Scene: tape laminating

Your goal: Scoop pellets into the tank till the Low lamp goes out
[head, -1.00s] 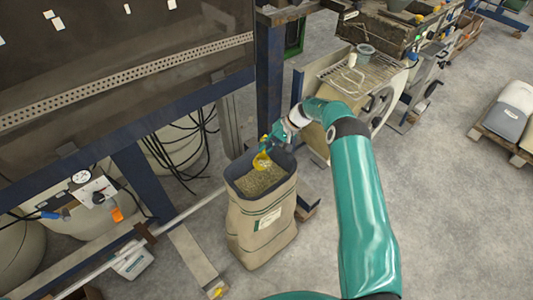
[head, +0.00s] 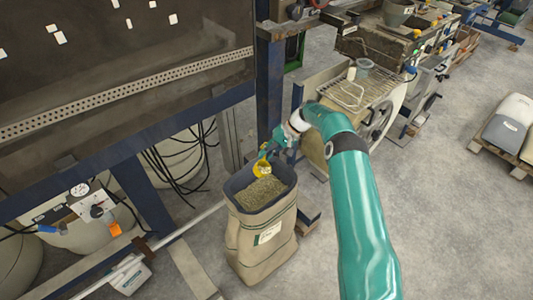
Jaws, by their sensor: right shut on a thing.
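My right gripper (head: 271,150) is shut on the handle of a yellow scoop (head: 262,168). The scoop hangs at the far side of the open mouth of a tan sack (head: 265,245). Light, straw-coloured pellets (head: 259,193) lie inside the sack. I cannot tell whether the scoop touches them or holds any. My left gripper is out of view. I cannot make out the tank or the Low lamp with certainty.
A blue-framed machine (head: 125,145) stands on the left, with a gauge panel (head: 84,200) and an orange tag below. A wire rack (head: 358,90) is on a cart behind the sack. A loaded pallet (head: 508,160) is at the far right. Floor between is clear.

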